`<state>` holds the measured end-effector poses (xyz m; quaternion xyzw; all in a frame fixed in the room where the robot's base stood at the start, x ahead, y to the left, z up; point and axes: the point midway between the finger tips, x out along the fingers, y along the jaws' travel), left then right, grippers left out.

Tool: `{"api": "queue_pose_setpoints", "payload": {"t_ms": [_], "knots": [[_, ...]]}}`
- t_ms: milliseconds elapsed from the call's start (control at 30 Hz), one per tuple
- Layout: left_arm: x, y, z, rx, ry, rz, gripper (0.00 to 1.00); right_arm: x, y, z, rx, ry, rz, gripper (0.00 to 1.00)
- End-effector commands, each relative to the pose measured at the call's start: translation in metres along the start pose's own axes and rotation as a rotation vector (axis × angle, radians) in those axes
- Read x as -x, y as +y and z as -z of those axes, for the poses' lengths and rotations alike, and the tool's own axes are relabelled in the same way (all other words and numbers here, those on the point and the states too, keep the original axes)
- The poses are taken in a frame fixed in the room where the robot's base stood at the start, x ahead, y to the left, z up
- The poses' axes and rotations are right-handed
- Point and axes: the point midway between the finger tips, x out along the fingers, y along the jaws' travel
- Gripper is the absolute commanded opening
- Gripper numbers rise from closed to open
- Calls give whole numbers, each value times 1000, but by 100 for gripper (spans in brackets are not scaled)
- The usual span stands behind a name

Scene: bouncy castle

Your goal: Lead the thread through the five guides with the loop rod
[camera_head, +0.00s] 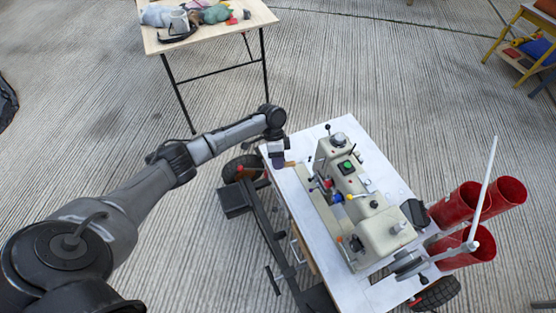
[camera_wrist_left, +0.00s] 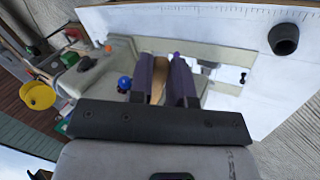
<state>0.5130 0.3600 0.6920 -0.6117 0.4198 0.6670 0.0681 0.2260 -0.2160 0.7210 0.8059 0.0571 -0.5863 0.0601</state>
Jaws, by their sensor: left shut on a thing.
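A cream sewing machine (camera_head: 372,212) stands on a white table (camera_head: 385,292). My left gripper (camera_head: 278,162) is beside the machine's upper left end. Its purple fingers (camera_wrist_left: 160,82) are shut on a tan wooden handle, seemingly the loop rod (camera_wrist_left: 157,78). The handle's end (camera_head: 290,164) also shows in the head view. The rod's loop is hidden, and I cannot make out the thread or tell the five guides apart. My right gripper is not in view.
Red cylinders (camera_head: 459,206) and a tall white pole (camera_head: 484,185) stand at the table's right end. A black knob (camera_wrist_left: 285,38) shows in the left wrist view. A wooden table (camera_head: 215,32) with assorted items stands behind. The floor between is clear.

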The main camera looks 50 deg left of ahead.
Motion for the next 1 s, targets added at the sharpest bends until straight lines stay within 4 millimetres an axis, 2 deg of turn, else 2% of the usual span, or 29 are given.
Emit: {"api": "queue_pose_setpoints", "payload": {"t_ms": [1000], "knots": [[0, 0, 0, 0, 1, -1, 0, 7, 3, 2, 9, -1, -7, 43]]}}
